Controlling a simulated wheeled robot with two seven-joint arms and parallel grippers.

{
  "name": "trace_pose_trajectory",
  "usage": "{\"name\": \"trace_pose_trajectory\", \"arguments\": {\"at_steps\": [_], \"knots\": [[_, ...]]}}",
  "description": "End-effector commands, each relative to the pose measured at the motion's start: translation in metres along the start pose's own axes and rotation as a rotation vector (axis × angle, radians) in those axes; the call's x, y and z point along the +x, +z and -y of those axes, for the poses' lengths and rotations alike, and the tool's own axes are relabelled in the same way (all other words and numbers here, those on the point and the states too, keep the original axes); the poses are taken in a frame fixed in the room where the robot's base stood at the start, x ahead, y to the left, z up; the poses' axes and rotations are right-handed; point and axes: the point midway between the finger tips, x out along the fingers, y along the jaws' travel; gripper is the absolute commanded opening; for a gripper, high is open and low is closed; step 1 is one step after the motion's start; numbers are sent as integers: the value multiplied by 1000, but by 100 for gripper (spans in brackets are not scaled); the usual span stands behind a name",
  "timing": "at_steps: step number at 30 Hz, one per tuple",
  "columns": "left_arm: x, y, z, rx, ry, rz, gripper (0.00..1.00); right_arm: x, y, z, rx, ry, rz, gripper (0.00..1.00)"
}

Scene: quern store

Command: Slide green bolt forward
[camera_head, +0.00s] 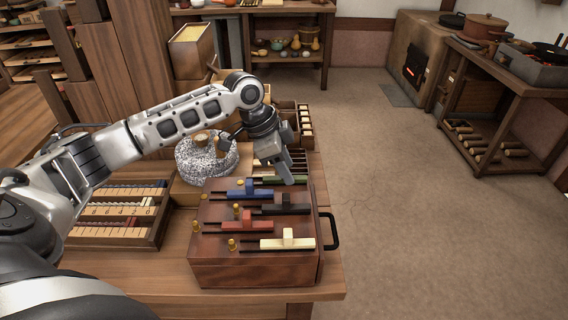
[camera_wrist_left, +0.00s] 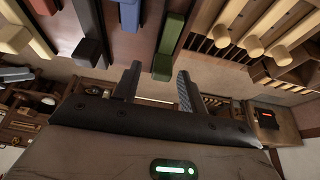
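A dark red wooden box (camera_head: 250,268) on the bench carries sliding bolts in several colours on dark rails. The green bolt (camera_wrist_left: 168,45) is at the far edge of the box's top, and in the head view my gripper partly hides it. My left gripper (camera_head: 280,174) reaches down over this far edge. In the left wrist view its two fingers (camera_wrist_left: 157,84) are apart with nothing seen held. The green bolt's block lies just beyond the fingertips, lined up with the gap; I cannot tell if they touch it. My right gripper is not in view.
Blue (camera_head: 240,190), black (camera_head: 285,204), red (camera_head: 243,224) and cream (camera_head: 288,241) bolts share the box top, close together. A black handle (camera_head: 332,231) juts from its right side. A speckled stone quern (camera_head: 200,160) and a compartment tray (camera_head: 115,237) stand left.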

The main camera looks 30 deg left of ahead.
Motion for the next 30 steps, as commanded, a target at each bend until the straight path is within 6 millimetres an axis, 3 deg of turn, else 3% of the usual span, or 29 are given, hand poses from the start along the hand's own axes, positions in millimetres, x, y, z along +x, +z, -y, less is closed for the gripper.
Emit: {"name": "trace_pose_trajectory", "arguments": {"at_steps": [8, 21, 30], "knots": [[-12, 1, 1, -1, -3, 4, 42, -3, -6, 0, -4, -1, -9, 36], [-112, 0, 1, 1, -5, 1, 42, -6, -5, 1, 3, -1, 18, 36], [-155, 0, 0, 0, -2, 1, 42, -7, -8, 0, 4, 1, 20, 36]]}}
